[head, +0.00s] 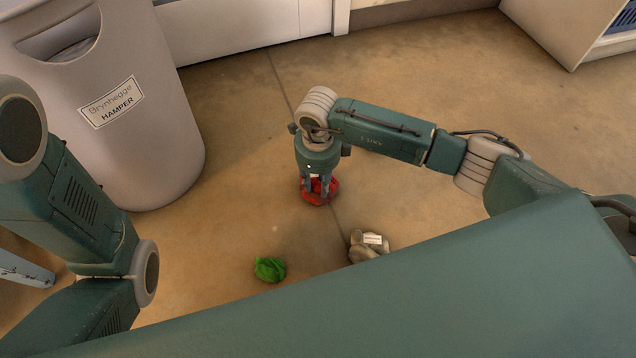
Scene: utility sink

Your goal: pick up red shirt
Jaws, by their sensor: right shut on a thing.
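The red shirt (326,197) is a small crumpled bundle at floor level in the middle of the head view. My right gripper (318,187) points straight down over it and is shut on it. The fingers hide part of the shirt, and I cannot tell whether it touches the floor. Of my left arm, only links show at the left edge; the left gripper is not in view.
A green crumpled cloth (270,269) and a grey-white crumpled item (367,246) lie on the floor nearer to me. A grey hamper (150,140) stands at the upper left. The tan floor (440,90) beyond my right arm is clear.

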